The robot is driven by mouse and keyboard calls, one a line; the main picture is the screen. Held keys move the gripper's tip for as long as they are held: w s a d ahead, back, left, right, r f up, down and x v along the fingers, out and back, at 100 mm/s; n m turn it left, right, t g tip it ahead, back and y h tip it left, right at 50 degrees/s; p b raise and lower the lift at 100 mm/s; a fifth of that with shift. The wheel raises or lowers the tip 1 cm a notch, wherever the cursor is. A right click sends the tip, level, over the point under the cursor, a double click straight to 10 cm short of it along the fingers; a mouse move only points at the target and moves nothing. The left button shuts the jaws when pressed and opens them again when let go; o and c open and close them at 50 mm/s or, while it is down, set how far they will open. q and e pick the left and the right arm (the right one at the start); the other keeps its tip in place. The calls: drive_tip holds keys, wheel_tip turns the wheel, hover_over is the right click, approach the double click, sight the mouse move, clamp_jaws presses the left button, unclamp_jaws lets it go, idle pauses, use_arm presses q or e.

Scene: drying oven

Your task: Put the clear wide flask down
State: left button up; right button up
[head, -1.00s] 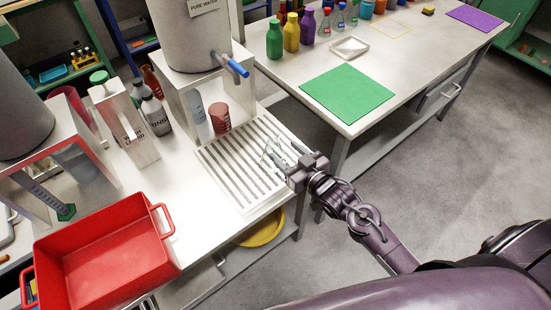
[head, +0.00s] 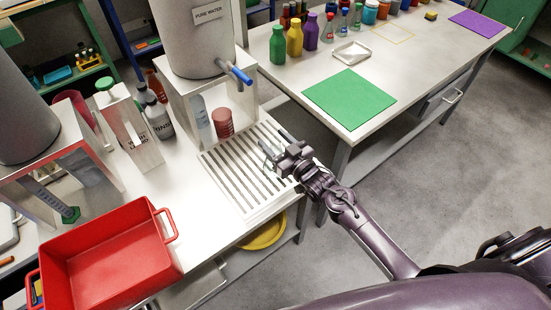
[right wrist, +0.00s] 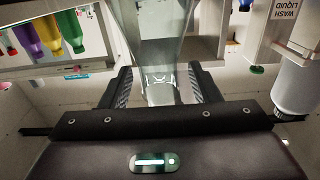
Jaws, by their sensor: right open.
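The clear wide flask (head: 267,153) is at the right part of the slatted drain tray (head: 228,168), at my right gripper's fingertips. It is faint and partly hidden by the gripper in the head view. My right gripper (head: 277,150) is open over the tray's right side. In the right wrist view the flask (right wrist: 160,55) is between the two spread fingers (right wrist: 160,88). I cannot tell whether its base rests fully on the slats. My left gripper is not in view.
The pure water tank (head: 195,35) on its stand is behind the tray, with a red-brown container (head: 222,122) below. A red bin (head: 110,262) is at the front left. A table with a green mat (head: 349,98) and several bottles stands at the right.

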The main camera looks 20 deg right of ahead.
clamp_jaws()
idle(0.3)
drive_tip(key=shift+r, duration=0.1)
